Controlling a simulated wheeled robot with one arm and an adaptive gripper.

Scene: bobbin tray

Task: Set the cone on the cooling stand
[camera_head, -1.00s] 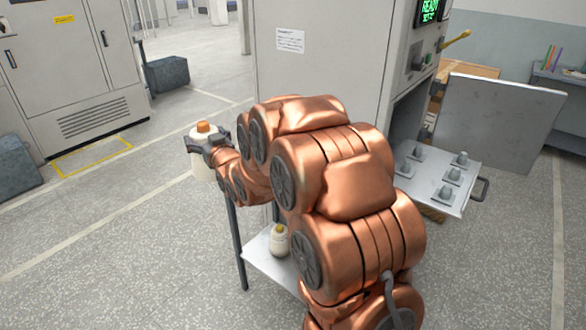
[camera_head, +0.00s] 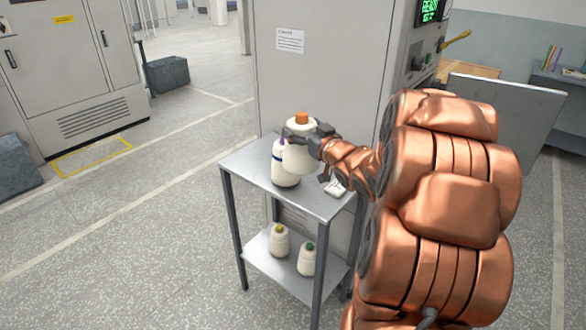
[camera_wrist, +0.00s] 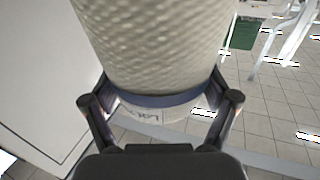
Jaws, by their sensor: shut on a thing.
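My gripper (camera_head: 305,134) is shut on a cream cone with an orange top (camera_head: 300,157), held upright. The cone appears raised over the top of a grey metal two-level stand (camera_head: 250,162). Another pale cone with a dark blue band (camera_head: 285,178) stands on that top, partly hidden behind the held cone. In the wrist view, the textured cone (camera_wrist: 150,45) fills the space between my fingers (camera_wrist: 162,102); a blue band and partial lettering show low on the pale surface. The held cone's base contact is not clear.
The stand's lower shelf holds a yellow-topped cone (camera_head: 279,242) and a green-topped cone (camera_head: 306,260). A small white item (camera_head: 335,188) lies on the top near its right side. A tall grey cabinet (camera_head: 330,80) rises behind. Floor to the left is open.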

